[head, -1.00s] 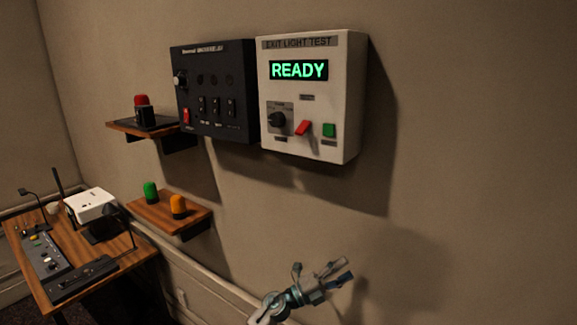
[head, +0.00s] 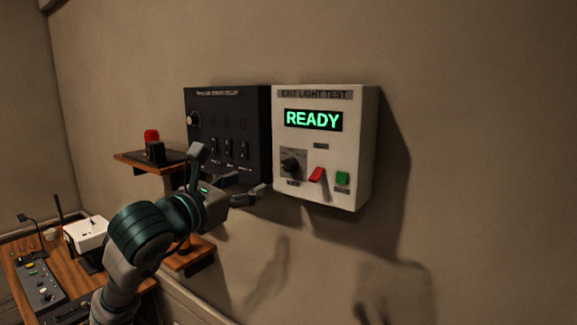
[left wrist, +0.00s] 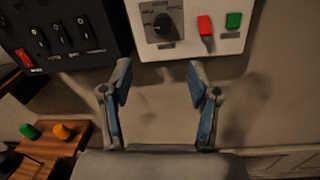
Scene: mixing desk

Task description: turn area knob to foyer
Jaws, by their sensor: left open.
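The area knob (head: 291,166) is a black round knob on a grey plate, low on the left of the white exit light test box (head: 365,150). In the left wrist view the knob (left wrist: 161,24) shows at the top, beyond the fingers. The box's green display (head: 314,120) reads READY. My left gripper (head: 232,172) is open and empty, in front of the lower part of the black box, left of and apart from the knob. In the left wrist view its fingers (left wrist: 158,72) are spread below the white box. The plate's small lettering is too blurred to read. My right gripper does not show.
A red lever (head: 317,174) and a green button (head: 342,178) sit right of the knob. A black switch box (head: 228,105) adjoins on the left. A shelf (head: 127,158) bears a red-topped device (head: 152,138). Wall right of the white box is clear.

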